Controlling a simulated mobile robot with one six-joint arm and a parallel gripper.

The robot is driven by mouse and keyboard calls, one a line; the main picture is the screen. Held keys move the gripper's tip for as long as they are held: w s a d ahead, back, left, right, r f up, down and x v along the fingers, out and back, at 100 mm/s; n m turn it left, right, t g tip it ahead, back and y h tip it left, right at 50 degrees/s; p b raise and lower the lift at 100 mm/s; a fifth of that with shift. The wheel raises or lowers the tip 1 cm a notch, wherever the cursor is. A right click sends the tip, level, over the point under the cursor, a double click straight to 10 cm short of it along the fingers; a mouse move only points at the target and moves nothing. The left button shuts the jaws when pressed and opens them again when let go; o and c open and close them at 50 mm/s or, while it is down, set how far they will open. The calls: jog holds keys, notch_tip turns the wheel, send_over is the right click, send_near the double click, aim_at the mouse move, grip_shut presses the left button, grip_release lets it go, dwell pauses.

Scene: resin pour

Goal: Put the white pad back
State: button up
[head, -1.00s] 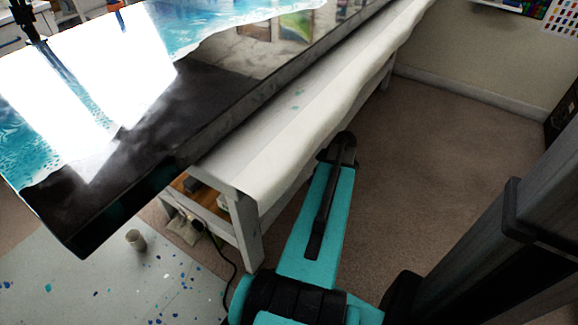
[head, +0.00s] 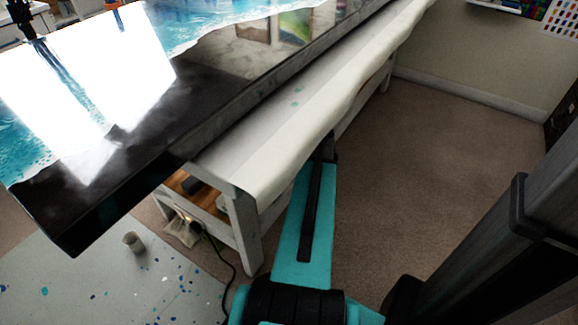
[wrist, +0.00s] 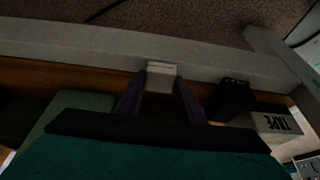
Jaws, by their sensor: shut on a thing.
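The white pad (wrist: 162,69) is a small pale block in the wrist view, between the fingertips of my gripper (wrist: 161,80). My gripper is shut on it, beside the pale grey rail of the bench frame. In the head view the gripper and the pad are hidden under the white sheet on the bench; only my teal arm (head: 304,225) shows, reaching in below the sheet's edge.
A wooden shelf (wrist: 62,78) lies under the bench, with a dark block (wrist: 231,98) and a white box marked TAPE (wrist: 275,122) to the right. A grey rail (wrist: 90,46) runs across. The white sheet (head: 280,140) hangs above. Open carpet (head: 430,160) lies right of the bench.

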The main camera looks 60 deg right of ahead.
jog(key=w, duration=0.3)
jog(key=shift+w+f+b, duration=0.1)
jog(key=shift+w+b, duration=0.2)
jog(key=shift+b, duration=0.1)
jog(key=shift+w+f, duration=0.1)
jog(key=shift+w, duration=0.2)
jog(key=shift+s+f+b, duration=0.1)
jog(key=shift+b, duration=0.25)
jog(key=shift+f, duration=0.15)
jog(key=o, duration=1)
jog(key=shift+p+v, duration=1.2)
jog(key=shift+v, duration=2.75)
